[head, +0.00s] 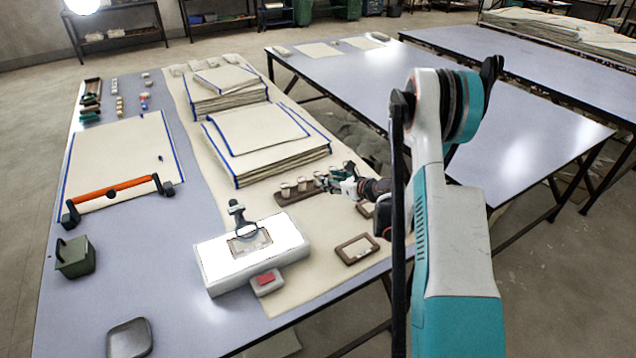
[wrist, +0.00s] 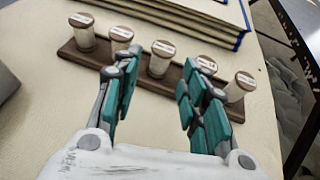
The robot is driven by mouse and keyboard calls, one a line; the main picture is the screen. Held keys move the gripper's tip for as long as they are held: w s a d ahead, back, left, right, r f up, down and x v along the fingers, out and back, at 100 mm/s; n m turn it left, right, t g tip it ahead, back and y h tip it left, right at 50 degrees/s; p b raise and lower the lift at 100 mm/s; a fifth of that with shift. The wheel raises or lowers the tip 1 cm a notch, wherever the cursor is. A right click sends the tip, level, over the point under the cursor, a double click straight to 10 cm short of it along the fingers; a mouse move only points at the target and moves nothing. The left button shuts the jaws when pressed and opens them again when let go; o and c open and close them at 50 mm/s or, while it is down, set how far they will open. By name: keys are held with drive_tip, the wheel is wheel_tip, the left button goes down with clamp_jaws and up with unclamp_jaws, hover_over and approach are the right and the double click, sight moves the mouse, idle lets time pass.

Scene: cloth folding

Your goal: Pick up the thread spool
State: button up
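Several thread spools with brown caps and pale labels stand upright in a row on a dark brown wooden rack (wrist: 142,75). The middle spool (wrist: 160,58) shows between the two fingers of my gripper (wrist: 157,72) in the wrist view. The fingers are apart, with one close to the spool on either side. Whether they touch any spool I cannot tell. In the head view, the left spool (head: 285,189) is clear and my gripper (head: 333,182) covers the right part of the rack (head: 294,198).
Stacked cloth (head: 265,160) lies just behind the rack. A white machine (head: 215,265) stands in front of it, and a brown frame (head: 357,249) lies at the table's right edge. An orange-handled tool (head: 112,189) lies on cloth at left.

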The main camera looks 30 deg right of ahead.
drive_tip(key=x, duration=0.3)
drive_tip(key=shift+w+b, duration=0.25)
drive_tip(key=shift+b, duration=0.1)
drive_tip(key=b+x, duration=0.2)
drive_tip(key=x, duration=0.3)
drive_tip(key=shift+w+d+f+b, duration=0.1)
drive_tip(key=shift+b, duration=0.2)
drive_tip(key=c, duration=0.7)
